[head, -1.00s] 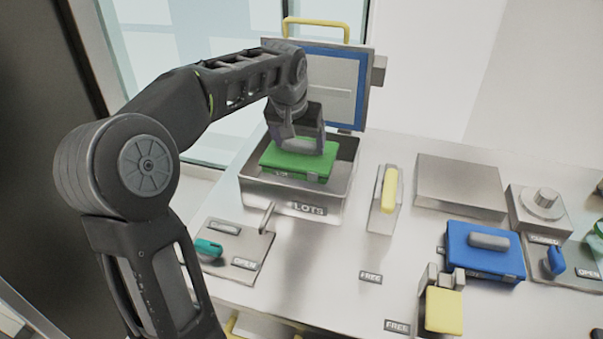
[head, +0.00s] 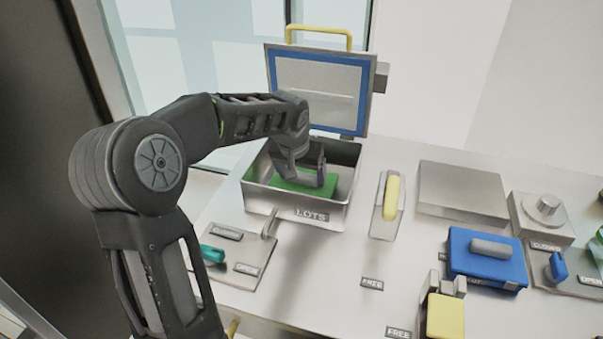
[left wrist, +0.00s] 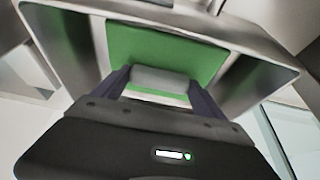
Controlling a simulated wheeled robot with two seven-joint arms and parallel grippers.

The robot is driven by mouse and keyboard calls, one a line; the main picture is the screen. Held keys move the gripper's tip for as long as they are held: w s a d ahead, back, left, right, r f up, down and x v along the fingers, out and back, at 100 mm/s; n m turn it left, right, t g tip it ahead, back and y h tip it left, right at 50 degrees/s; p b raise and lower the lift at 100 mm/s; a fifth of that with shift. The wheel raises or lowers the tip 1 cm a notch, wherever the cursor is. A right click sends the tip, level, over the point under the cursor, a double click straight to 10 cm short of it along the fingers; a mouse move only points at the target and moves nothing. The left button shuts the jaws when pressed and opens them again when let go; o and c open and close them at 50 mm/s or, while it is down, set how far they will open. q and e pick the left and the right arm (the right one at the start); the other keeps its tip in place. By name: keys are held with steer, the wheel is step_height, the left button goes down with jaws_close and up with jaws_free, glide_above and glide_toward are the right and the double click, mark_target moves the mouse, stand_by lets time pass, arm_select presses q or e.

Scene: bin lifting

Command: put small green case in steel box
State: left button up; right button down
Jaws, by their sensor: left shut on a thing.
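The steel box (head: 258,200) stands at the back left of the table with its blue-edged lid (head: 320,92) raised and a LOTS label on its front. The small green case (head: 328,186) is inside the box, below the rim. My left gripper (head: 300,180) reaches down into the box and is shut on the case. In the left wrist view the case (left wrist: 150,48) shows with its grey handle (left wrist: 160,80) between the fingers, and the box walls (left wrist: 262,45) surround it. Whether the case touches the box floor is hidden. My right gripper is not in view.
Right of the box lie a plate with a yellow handle (head: 391,197), a low steel block (head: 462,192), a blue case (head: 486,254) and a yellow block (head: 445,316). A panel with a teal lever (head: 212,253) is in front of the box.

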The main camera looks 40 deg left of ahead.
arm_select(q)
steer(key=shift+r, duration=0.1)
steer(key=o, duration=2)
steer(key=shift+f, duration=0.2)
steer(key=shift+r, duration=0.15)
steer(key=v, duration=1.2)
